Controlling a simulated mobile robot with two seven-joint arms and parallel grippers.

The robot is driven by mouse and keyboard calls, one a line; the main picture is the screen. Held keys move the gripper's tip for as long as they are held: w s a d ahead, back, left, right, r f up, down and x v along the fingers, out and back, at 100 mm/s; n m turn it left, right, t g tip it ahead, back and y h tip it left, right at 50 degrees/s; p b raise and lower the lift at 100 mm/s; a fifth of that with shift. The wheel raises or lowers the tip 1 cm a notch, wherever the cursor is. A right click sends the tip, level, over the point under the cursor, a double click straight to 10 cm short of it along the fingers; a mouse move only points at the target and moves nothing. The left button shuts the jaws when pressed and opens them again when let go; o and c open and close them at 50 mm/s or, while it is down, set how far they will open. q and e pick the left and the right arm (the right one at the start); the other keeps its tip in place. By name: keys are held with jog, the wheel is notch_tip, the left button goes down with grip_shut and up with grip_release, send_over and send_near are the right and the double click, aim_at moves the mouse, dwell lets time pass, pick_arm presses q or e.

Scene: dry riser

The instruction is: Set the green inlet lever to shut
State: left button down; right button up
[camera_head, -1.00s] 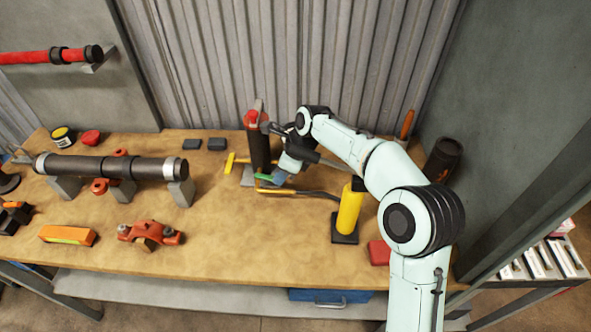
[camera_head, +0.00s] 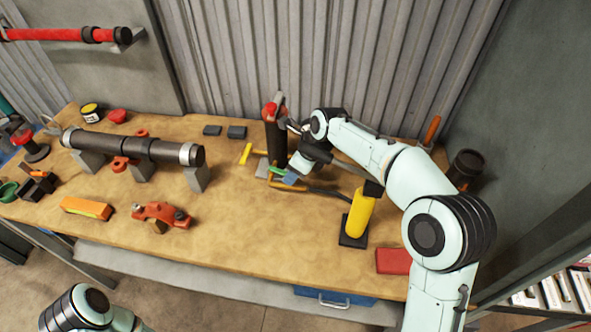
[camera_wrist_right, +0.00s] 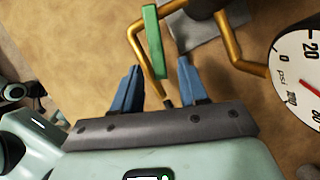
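The green inlet lever (camera_head: 279,171) is near the foot of a dark upright riser (camera_head: 276,142) with a red top. In the right wrist view the green lever (camera_wrist_right: 153,40) stands upright in the picture beside a bent brass pipe (camera_wrist_right: 136,42). My right gripper (camera_wrist_right: 160,62) is open, its blue fingers on either side of the lever's lower end, with gaps visible on both sides. In the head view the right gripper (camera_head: 287,176) is right at the lever, partly hidden by my arm. Part of my left arm shows at lower left; its gripper is out of view.
A pressure gauge (camera_wrist_right: 298,78) is close on the right in the wrist view. A yellow cylinder (camera_head: 358,214) stands on a dark base right of the lever. A dark pipe (camera_head: 130,146) rests on blocks at left.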

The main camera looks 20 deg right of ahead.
jog(key=shift+r, duration=0.1)
pick_arm(q)
jog(key=shift+w+r+p, duration=0.3)
jog(key=shift+r+p, duration=0.1)
jog(key=shift+r, duration=0.1)
jog(key=shift+w+r+p, duration=0.25)
jog(key=shift+r+p, duration=0.15)
jog(key=shift+r, duration=0.1)
pick_arm(e)
jog(key=v, duration=1.3)
jog(key=shift+r, duration=0.1)
